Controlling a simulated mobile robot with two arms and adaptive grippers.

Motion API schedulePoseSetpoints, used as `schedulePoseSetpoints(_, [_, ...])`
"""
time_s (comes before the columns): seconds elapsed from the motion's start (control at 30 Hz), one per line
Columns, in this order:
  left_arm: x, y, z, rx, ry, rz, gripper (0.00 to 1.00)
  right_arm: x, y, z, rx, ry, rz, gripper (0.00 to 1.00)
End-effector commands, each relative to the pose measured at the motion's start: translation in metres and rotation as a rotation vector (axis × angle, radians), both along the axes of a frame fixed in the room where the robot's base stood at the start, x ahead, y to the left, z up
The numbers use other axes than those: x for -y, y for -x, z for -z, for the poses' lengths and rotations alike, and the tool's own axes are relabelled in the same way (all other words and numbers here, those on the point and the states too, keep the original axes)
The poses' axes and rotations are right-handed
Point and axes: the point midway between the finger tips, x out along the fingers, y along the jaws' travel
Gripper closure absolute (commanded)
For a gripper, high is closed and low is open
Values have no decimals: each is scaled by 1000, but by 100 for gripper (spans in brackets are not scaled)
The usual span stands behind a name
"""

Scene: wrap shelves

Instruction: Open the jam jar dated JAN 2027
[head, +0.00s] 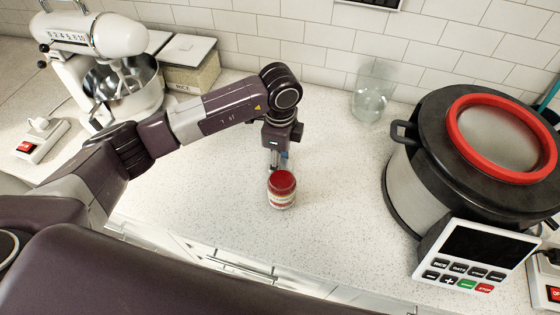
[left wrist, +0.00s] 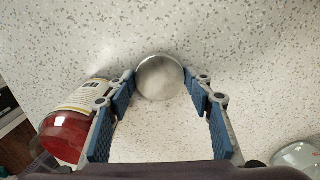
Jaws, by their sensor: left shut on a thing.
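In the head view, a jar with a red lid (head: 281,184) and a pale label stands upright on the counter. I cannot read a date on it. My left gripper (head: 283,160) points down just behind this jar. In the left wrist view, my left gripper (left wrist: 160,82) is shut on a round silver thing (left wrist: 160,78), which looks like a metal lid seen from above. What is beneath it is hidden. The red-lidded jar (left wrist: 66,135) is close beside the left finger there; I cannot tell whether they touch. My right gripper is not in view.
A clear glass jar (head: 371,100) stands at the back; a large pot cooker (head: 408,182) with a red-ringed lid is at right. A stand mixer (head: 105,45) and a rice box (head: 192,75) are at back left. The speckled counter (head: 335,165) is clear around the middle.

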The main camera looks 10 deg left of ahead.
Motion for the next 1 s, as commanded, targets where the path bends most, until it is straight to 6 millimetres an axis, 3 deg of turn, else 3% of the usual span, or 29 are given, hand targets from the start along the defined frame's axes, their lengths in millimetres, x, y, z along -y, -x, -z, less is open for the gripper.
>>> schedulePoseSetpoints(0.1, [0,0,1,0,0,0,45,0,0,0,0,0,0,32])
schedulePoseSetpoints(0.5, [0,-1,-8,3,0,0,45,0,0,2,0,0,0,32])
schedulePoseSetpoints(1.0, [0,0,-105,3,0,1,45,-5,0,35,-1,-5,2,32])
